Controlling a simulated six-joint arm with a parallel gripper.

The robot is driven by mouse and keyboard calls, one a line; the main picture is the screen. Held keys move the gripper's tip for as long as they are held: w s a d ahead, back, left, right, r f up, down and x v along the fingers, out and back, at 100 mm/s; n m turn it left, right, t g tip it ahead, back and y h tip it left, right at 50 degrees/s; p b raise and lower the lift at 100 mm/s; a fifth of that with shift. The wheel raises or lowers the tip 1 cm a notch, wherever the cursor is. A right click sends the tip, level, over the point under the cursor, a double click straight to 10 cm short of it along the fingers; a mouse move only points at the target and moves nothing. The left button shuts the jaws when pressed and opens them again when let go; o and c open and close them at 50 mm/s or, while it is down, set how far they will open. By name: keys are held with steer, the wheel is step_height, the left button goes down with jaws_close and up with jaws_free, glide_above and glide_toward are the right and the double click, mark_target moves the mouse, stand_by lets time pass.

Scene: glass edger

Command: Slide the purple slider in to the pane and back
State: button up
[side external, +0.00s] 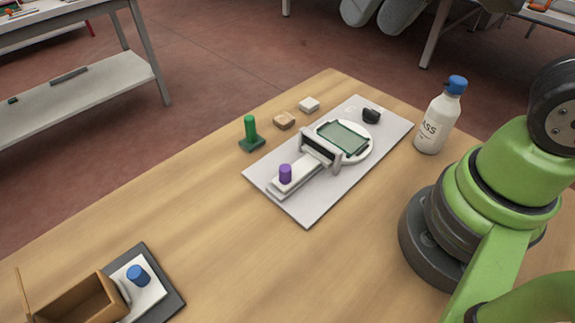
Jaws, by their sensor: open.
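The purple slider (285,174) is an upright purple knob on a pale sliding block. It sits at the near left end of a grey base plate (308,212) on the wooden table. A small bridge-like frame (319,148) stands between the knob and the pane. The greenish glass pane (343,140) lies on a round white holder (366,150), apart from the purple knob. My gripper is outside the view; only part of my green arm shows at the right, away from the slider.
A black knob (371,116) is at the plate's far end. A white bottle (438,118) with a blue cap stands right of the plate. A green-handled piece (251,134) and two small blocks (285,121) lie behind it.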

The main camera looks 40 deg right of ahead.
steer(key=w+a+f+g, duration=0.3)
steer(key=w+a+f, duration=0.15)
steer(key=f, duration=0.25)
steer(key=g+h, duration=0.2)
glide_above(285, 168)
step_height(285, 168, down, 9)
steer(key=shift+r, duration=0.15)
step_height(285, 168, down, 10)
steer(key=shift+r, duration=0.1)
